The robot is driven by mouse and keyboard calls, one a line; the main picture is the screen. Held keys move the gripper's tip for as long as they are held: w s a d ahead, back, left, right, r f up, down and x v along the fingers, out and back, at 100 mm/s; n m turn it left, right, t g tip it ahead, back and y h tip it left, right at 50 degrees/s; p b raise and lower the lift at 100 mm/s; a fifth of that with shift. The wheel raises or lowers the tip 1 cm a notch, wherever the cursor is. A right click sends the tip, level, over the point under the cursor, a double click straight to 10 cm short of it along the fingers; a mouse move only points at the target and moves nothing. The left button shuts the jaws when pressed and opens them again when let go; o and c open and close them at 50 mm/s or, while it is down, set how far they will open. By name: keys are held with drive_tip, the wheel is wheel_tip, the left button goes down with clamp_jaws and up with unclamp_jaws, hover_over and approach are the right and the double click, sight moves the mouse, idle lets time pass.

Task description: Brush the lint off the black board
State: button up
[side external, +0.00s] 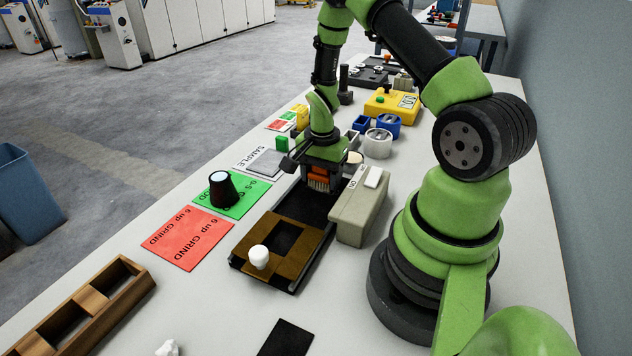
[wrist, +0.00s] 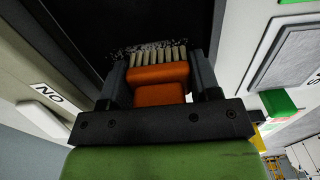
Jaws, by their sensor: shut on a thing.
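My gripper (side external: 318,170) is shut on an orange brush (side external: 318,181) and holds it bristles down over the far part of the black board (side external: 298,201). In the wrist view the orange brush (wrist: 160,82) sits between both fingers, with pale bristles (wrist: 155,57) at the black board (wrist: 165,22). Small pale lint specks (wrist: 120,51) lie along the bristle tips. I cannot tell whether the bristles press on the board. The gripper and brush hide part of the board's far end.
A brown frame (side external: 268,233) with a white knob (side external: 259,257) lies at the board's near end. A grey switch box (side external: 358,212) stands close on the right.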

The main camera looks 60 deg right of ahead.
drive_tip(key=shift+d+r, duration=0.1)
drive_tip(key=shift+d, duration=1.05)
wheel_tip(320, 180, up, 8)
drive_tip(key=shift+a, duration=0.1)
